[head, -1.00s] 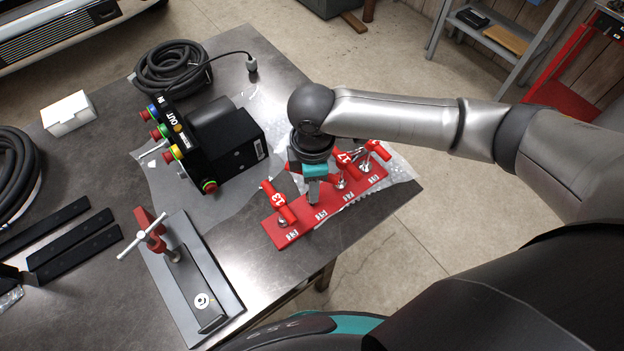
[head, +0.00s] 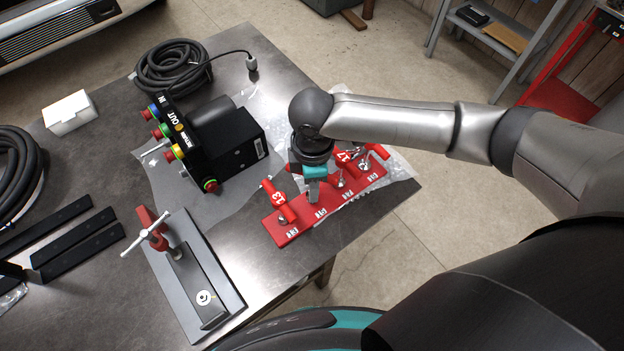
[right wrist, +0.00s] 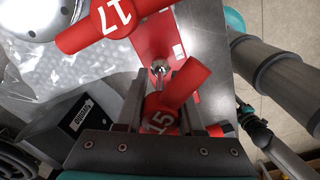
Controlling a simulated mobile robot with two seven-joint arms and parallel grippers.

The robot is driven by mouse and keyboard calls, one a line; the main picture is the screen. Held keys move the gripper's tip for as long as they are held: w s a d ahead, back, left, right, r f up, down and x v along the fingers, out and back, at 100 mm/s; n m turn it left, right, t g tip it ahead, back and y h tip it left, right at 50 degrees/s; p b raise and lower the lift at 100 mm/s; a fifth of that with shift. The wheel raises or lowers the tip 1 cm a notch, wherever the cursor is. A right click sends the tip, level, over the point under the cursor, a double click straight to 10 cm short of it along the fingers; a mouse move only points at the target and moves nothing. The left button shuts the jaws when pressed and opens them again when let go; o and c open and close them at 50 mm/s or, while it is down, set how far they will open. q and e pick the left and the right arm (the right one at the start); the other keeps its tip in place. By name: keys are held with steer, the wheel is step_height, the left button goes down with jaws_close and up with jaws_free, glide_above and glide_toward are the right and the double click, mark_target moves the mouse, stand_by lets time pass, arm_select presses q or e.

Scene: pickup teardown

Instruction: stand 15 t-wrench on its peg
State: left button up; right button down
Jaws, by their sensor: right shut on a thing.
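My right gripper (head: 314,197) is over the red rack (head: 290,234), between the 13 wrench (head: 279,203) and the 17 wrench (head: 345,160). It is shut on the red 15 t-wrench (right wrist: 161,121), whose handle shows between the fingers in the right wrist view. The fingers and arm hide most of this wrench in the head view. The 17 wrench also shows in the right wrist view (right wrist: 110,20). My left gripper is not clearly in view.
Another red wrench (head: 377,152) stands at the rack's far right end. A black box with coloured knobs (head: 232,145) lies left of my right gripper. A clamp fixture (head: 205,275) is at the front. Clear plastic sheeting lies around the rack.

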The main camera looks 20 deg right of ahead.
steer(key=shift+f, duration=0.15)
steer(key=shift+f+b, duration=0.45)
steer(key=shift+f, duration=0.5)
steer(key=shift+c, duration=2.2)
jaws_free()
step_height(320, 180, up, 5)
steer(key=p, duration=0.5)
steer(key=shift+f+p, duration=0.15)
steer(key=shift+p, duration=0.2)
steer(key=shift+r+p, duration=0.85)
steer(key=shift+r, duration=0.35)
